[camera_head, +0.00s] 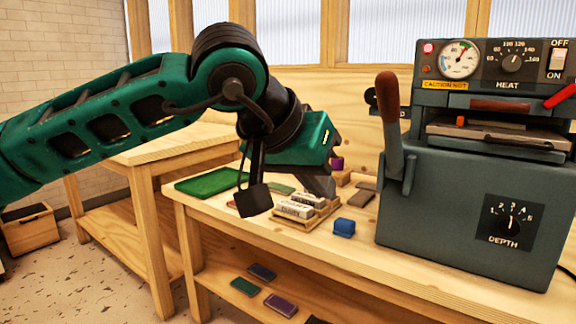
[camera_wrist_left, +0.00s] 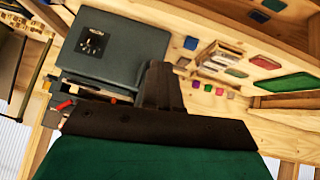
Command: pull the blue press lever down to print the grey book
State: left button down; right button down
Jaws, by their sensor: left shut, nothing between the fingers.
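The blue-grey press (camera_head: 460,200) stands at the right of the bench and also shows upside down in the left wrist view (camera_wrist_left: 125,40). Its lever (camera_head: 388,115), with a brown grip, stands nearly upright at the press's left side. A flat grey-brown item (camera_head: 500,138), perhaps the book, lies in the press opening; I cannot tell for certain. My left gripper (camera_head: 322,188) is shut and empty above the bench, left of the lever and apart from it. Its dark fingers (camera_wrist_left: 163,88) show in the left wrist view. My right gripper is not in view.
A wooden tray (camera_head: 308,219) with pale blocks and a blue block (camera_head: 344,227) sit between the gripper and press. A green tray (camera_head: 215,180) lies farther left. Several books lie on the lower shelf (camera_head: 330,300). A red handle (camera_head: 560,96) juts from the press's right.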

pick_arm(q)
jog(key=s+a, duration=0.1)
jog(key=s+a+r, duration=0.2)
jog(key=s, duration=0.1)
jog(key=shift+s+a+r, duration=0.1)
jog(key=shift+a, duration=0.15)
dwell(0.6)
jog(key=shift+d, duration=0.1)
